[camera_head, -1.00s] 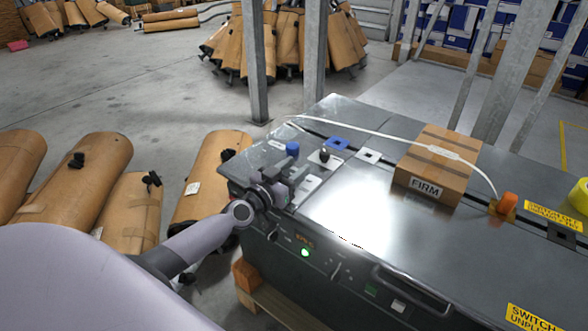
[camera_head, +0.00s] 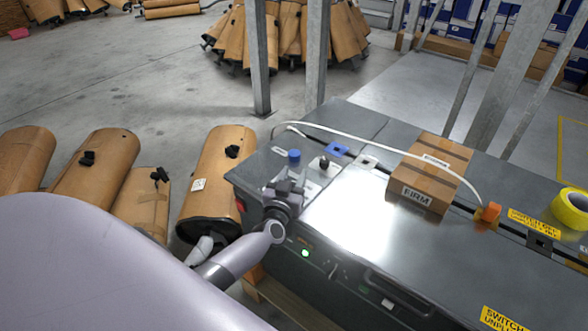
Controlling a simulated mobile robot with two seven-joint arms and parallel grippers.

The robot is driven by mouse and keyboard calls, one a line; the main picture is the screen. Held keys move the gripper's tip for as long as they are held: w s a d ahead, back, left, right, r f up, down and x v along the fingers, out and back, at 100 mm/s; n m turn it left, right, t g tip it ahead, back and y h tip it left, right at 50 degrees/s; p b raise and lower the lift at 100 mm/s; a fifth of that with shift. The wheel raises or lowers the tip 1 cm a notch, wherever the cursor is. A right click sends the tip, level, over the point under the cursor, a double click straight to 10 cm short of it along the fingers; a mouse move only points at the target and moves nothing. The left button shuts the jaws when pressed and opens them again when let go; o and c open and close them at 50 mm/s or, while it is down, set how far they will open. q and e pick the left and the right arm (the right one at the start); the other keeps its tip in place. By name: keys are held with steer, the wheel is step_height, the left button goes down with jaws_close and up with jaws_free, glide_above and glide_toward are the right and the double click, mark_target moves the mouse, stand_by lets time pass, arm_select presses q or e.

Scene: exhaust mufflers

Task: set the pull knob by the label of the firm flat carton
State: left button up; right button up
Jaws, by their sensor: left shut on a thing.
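The firm flat carton (camera_head: 430,172) is a brown taped box with a FIRM label (camera_head: 417,196) on its near side. It lies flat on the grey metal machine top, right of centre. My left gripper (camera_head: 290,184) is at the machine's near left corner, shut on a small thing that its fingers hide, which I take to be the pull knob. A blue knob (camera_head: 294,155) stands just behind the fingers, and a black knob (camera_head: 324,162) on a pale plate is to the right. My right gripper is not in view.
A white cable (camera_head: 390,135) arches over the carton to an orange plug (camera_head: 489,212). Yellow tape (camera_head: 572,208) lies at the right. A green lamp (camera_head: 305,253) glows on the machine front. Wrapped mufflers (camera_head: 217,180) stand at the left, and grey posts (camera_head: 317,50) rise behind.

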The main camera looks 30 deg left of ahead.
arm_select(q)
steer(key=shift+a+r, duration=0.1)
steer(key=shift+a, duration=0.05)
steer(key=o, duration=1)
steer(key=shift+c, duration=0.2)
steer(key=shift+s+d, duration=0.25)
steer(key=shift+s, duration=0.25)
steer(key=p+v, duration=0.1)
steer(key=v, duration=0.3)
steer(key=shift+s+d+p, duration=0.1)
steer(key=shift+s+p, duration=0.2)
steer(key=shift+p, duration=0.05)
steer(key=shift+s+d, duration=0.2)
steer(key=shift+s, duration=0.5)
